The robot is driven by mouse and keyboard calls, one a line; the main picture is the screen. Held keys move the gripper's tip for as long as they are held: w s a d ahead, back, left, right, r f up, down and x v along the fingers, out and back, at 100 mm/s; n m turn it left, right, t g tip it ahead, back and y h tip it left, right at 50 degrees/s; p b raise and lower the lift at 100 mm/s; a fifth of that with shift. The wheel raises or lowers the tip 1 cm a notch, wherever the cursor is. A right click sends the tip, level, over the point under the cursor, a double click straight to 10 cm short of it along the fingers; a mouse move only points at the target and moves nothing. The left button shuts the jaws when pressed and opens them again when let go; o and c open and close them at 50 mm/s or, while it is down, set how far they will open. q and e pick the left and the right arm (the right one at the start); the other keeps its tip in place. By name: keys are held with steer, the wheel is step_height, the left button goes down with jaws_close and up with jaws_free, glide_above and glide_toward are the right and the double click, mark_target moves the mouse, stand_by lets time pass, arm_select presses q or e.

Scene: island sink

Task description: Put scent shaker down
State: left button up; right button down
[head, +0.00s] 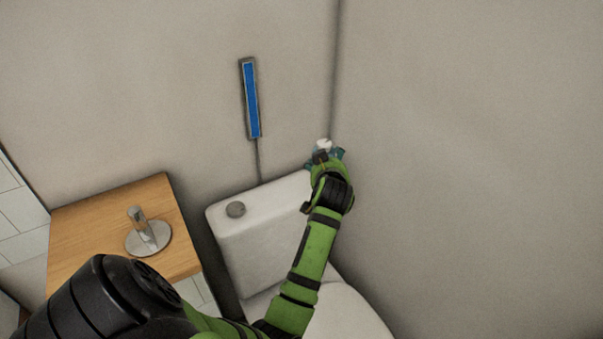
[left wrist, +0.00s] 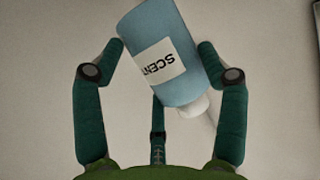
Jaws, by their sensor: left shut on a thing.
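The scent shaker is a light blue bottle (left wrist: 177,72) with a white label reading "SCENT" and a white cap. In the left wrist view it sits tilted between the fingers of my left gripper (left wrist: 160,65), cap toward the lower right. In the head view my left gripper (head: 325,158) is at the back right end of the toilet tank (head: 262,222), near the wall corner. Only a small whitish part of the scent shaker (head: 323,144) shows there, beyond the gripper. The gap between shaker and tank top cannot be judged. My right gripper is in neither view.
A wooden cabinet top (head: 95,220) with a chrome faucet-like fixture (head: 147,234) stands left of the tank. A round button (head: 235,209) is on the tank's left part. A blue panel (head: 251,100) hangs on the wall. The tank top's middle is clear.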

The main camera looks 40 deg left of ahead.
arm_select(q)
steer(key=a+f, duration=0.1)
steer(key=a, duration=0.1)
steer(key=a+f, duration=0.2)
steer(key=a, duration=0.1)
steer(key=s+a+f+p, duration=0.1)
steer(key=a+f, duration=0.1)
steer(key=a, duration=0.1)
steer(key=shift+w+d+f, duration=0.1)
steer(key=shift+f, duration=1.65)
steer(key=o, duration=0.9)
steer(key=shift+f, duration=0.15)
steer(key=o, duration=0.4)
